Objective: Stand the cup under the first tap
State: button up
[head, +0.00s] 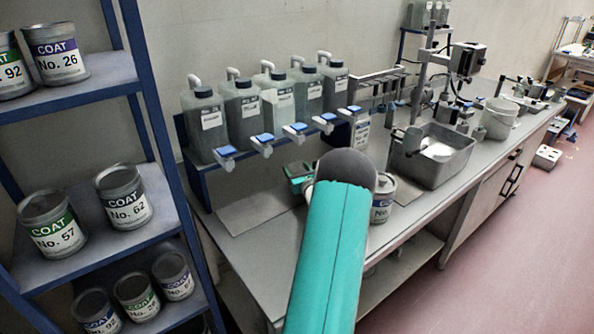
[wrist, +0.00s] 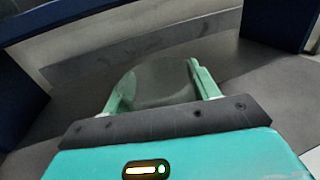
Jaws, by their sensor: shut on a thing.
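A see-through grey cup (wrist: 158,88) sits between the two green fingers of my gripper (wrist: 161,72) in the wrist view, and the gripper is shut on it. In the head view my gripper (head: 297,174) shows only in part, low in front of the tap rack; my arm hides the rest and I cannot make out the cup there. Several taps with blue tops line the rack's front below the bottles. The leftmost tap (head: 225,153) is to the left of my gripper. Whether the cup touches the bench cannot be told.
Several grey bottles (head: 241,110) stand on the blue rack (head: 197,172). A paint can (head: 382,200) is just right of my arm. A metal basin (head: 436,160) lies farther right. Shelves of labelled cans (head: 52,222) stand at left. The bench (head: 262,208) before the left taps is clear.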

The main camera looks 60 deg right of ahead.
jog(key=shift+f, duration=0.2)
jog(key=o, duration=1)
jog(key=shift+c, duration=0.2)
jog(key=shift+r, duration=0.2)
jog(key=v, duration=1.2)
jog(key=shift+a, duration=0.1)
